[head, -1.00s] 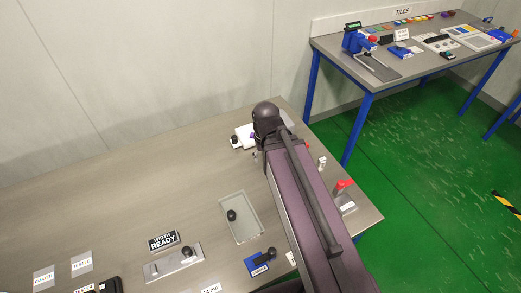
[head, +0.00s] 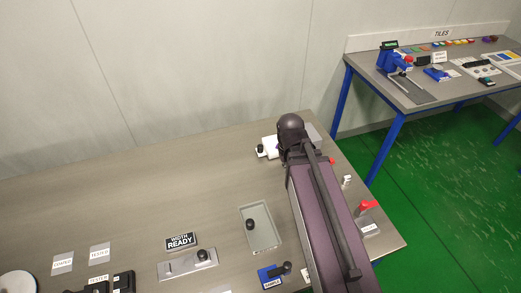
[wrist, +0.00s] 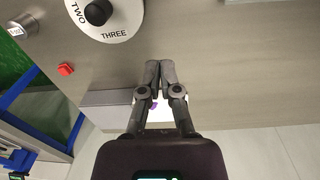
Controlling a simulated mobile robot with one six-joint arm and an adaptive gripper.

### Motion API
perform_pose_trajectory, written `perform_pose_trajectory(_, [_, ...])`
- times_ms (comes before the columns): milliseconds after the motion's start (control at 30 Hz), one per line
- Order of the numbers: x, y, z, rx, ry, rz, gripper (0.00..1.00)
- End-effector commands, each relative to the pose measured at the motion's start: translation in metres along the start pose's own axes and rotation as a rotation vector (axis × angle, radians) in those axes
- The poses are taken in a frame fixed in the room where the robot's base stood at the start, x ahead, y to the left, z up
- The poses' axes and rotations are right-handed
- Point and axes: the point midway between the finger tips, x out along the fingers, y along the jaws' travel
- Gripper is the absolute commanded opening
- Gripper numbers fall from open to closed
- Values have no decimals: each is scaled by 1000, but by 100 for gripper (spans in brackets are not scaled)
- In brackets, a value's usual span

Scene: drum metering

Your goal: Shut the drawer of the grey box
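The grey box (head: 314,131) stands near the back right edge of the table in the head view, partly behind my arm. Its white drawer (head: 270,146) sticks out to the left, with a black knob (head: 261,151) at its end. In the wrist view the grey box (wrist: 108,98) is left of my gripper (wrist: 160,66). The white drawer (wrist: 159,115), with something purple in it, shows between and behind my fingers. The fingers are together with nothing visible between them. The knob is hidden there, and I cannot tell whether my gripper touches the drawer.
A round dial marked TWO and THREE (wrist: 112,14) and a red button (wrist: 66,69) show in the wrist view. A shallow tray (head: 268,236), a blue block (head: 271,277) and a red lever (head: 366,207) are nearer in the head view. The table's back left is clear.

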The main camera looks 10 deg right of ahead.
Motion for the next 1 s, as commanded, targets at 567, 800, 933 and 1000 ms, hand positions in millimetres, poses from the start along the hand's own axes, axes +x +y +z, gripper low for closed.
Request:
perform_pose_trajectory(567, [32, -68, -92, -938, -123, 362, 0])
perform_pose_trajectory(800, [35, -116, -130, -1353, -250, 531, 0])
perform_pose_trajectory(933, [34, -143, -146, -1552, -335, 615, 0])
perform_pose_trajectory(1000, [33, -156, -153, -1640, -379, 653, 0])
